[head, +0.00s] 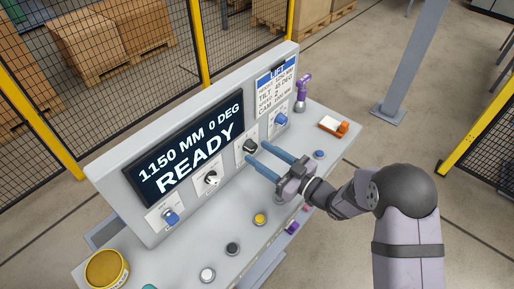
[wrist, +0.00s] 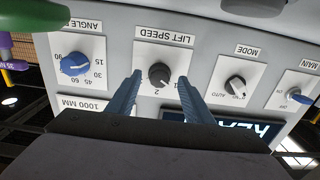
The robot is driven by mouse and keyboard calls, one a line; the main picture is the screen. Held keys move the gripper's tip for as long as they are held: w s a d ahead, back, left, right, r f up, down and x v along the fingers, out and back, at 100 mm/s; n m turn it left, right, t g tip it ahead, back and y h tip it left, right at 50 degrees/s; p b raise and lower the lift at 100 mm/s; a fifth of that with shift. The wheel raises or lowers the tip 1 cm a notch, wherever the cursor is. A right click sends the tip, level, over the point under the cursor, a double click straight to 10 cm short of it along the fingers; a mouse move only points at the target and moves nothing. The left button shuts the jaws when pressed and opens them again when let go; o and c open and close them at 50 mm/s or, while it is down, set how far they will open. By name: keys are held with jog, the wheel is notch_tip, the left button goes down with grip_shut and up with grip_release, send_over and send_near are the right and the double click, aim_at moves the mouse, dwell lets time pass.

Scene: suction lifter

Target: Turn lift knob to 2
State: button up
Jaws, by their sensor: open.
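The lift speed knob (head: 250,146) is black and sits on a white plate on the sloped console face. In the wrist view the knob (wrist: 159,74) appears upside down under the label LIFT SPEED, with the marks 1 and 2 near its rim. Its exact pointer setting is too small to read surely. My gripper (head: 257,153) is open, with its two blue fingers reaching toward this plate. In the wrist view the fingertips (wrist: 160,76) stand on either side of the knob, with a gap on both sides; I see no contact.
The mode knob (head: 211,179) and blue main knob (head: 170,215) lie left, the blue angle knob (head: 281,119) right. The display (head: 190,150) reads 1150 MM, 0 DEG, READY. Buttons line the shelf below. A purple tool (head: 303,92) and yellow tin (head: 106,269) stand at opposite ends.

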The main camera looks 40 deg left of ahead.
jog(key=shift+a, duration=1.1)
jog(key=c, duration=0.9)
jog(key=shift+c, duration=0.2)
jog(key=shift+m, duration=0.4)
jog(key=m, duration=1.1)
jog(key=shift+r, duration=0.1)
